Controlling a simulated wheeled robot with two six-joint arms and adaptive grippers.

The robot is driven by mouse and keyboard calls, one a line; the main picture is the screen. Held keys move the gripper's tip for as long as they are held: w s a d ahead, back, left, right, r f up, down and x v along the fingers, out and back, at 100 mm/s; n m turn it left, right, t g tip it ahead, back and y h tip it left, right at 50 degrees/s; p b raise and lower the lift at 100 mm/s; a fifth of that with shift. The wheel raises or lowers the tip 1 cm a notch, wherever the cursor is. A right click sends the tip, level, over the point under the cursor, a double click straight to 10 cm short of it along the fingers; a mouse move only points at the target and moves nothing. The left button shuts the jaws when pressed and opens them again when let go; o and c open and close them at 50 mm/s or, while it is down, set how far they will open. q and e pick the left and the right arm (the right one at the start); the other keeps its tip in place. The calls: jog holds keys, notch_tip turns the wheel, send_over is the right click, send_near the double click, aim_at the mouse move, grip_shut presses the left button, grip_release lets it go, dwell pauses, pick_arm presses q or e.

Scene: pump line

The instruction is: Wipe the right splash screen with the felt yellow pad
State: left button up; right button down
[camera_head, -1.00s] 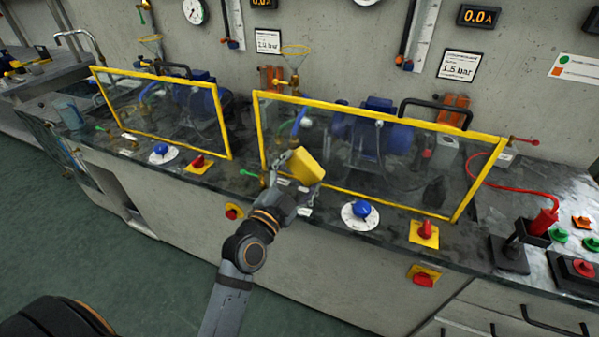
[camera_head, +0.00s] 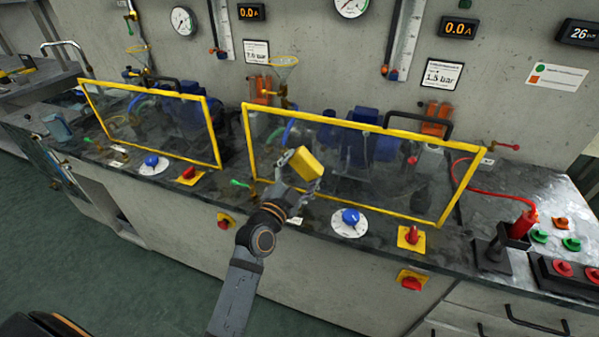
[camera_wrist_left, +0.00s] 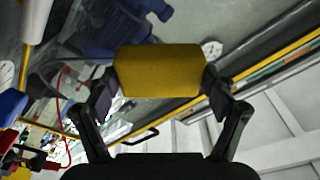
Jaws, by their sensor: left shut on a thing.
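The felt yellow pad (camera_head: 305,164) is held by my left gripper (camera_head: 293,178) in front of the left part of the right splash screen. In the left wrist view the pad (camera_wrist_left: 158,71) sits between the two fingers of my left gripper (camera_wrist_left: 160,80), which are shut on it. The right splash screen (camera_head: 385,190) is a clear panel with a yellow frame, standing upright on the bench. It looks smeared or cloudy. I cannot tell whether the pad touches it. My right gripper is not in view.
A second yellow-framed screen (camera_head: 150,122) stands to the left. In front of the right screen are a blue knob (camera_head: 350,216) and a red knob on a yellow plate (camera_head: 411,235). Pumps are behind the screens.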

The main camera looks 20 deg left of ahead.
pick_arm(q)
jog(key=shift+w, duration=0.9)
dwell(0.5)
